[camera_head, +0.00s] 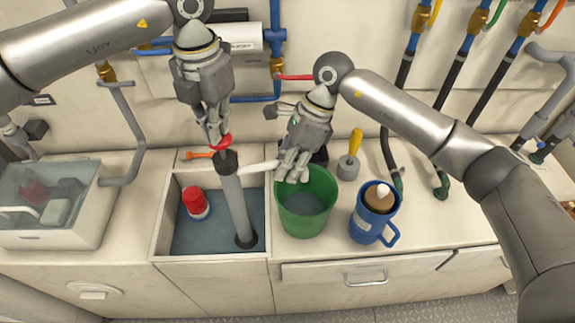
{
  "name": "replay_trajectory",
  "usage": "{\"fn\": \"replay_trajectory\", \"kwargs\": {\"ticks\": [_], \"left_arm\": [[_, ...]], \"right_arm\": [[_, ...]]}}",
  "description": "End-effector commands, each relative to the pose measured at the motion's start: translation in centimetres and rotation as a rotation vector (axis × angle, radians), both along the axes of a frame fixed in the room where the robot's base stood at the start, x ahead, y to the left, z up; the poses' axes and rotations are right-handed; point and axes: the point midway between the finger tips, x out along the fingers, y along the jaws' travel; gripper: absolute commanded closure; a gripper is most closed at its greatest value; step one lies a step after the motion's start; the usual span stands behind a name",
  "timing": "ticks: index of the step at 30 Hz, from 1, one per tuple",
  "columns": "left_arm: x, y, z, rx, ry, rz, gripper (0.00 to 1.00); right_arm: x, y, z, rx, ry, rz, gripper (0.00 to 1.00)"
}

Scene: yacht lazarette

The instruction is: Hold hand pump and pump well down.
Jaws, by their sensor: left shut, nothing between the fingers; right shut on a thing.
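The hand pump (235,203) is a grey tube with a black collar and a black foot. It stands slightly tilted in the water-filled well (161,222). Its red handle (219,142) is at the top. A white spout (258,167) reaches right from the collar toward the green bucket (306,218). My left gripper (214,138) is shut at the red handle, with nothing visibly between its fingers; the fingers partly hide the handle. My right gripper (290,168) is shut on the spout's outer end, above the bucket's back rim, and hides the spout's tip.
A red-and-white float or can (195,203) sits in the well. A blue mug (372,222) and a yellow-handled tool in a grey holder (349,160) stand right of the bucket. A clear bin (93,226) is at left. Hoses hang behind.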

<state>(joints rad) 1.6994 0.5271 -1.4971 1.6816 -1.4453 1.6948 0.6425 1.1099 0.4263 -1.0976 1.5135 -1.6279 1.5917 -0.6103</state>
Motion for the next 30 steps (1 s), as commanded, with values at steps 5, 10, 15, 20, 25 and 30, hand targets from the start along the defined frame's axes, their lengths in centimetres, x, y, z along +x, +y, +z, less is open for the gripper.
{"fn": "replay_trajectory", "kwargs": {"ticks": [5,10,15,20,25,30], "left_arm": [[-0.1,0.0,-0.9,0.001,0.004,0.000,1.00],[-0.1,0.0,-1.6,0.002,0.003,0.000,1.00],[0.0,0.0,-2.3,0.001,0.003,0.001,1.00],[0.0,0.0,-2.9,0.001,0.004,0.001,1.00],[0.0,0.0,-3.2,0.001,0.003,0.001,1.00],[0.0,0.0,-2.6,0.001,0.002,0.001,1.00]], "right_arm": [[0.0,0.0,0.1,0.001,0.000,0.001,1.00],[0.0,0.0,0.1,0.001,-0.001,0.002,1.00],[0.0,0.0,0.1,0.001,-0.001,0.002,1.00],[0.0,0.0,0.1,0.001,-0.001,0.002,1.00],[0.0,0.0,0.1,0.001,-0.001,0.002,1.00],[0.0,0.0,0.1,0.001,-0.001,0.002,1.00]]}}
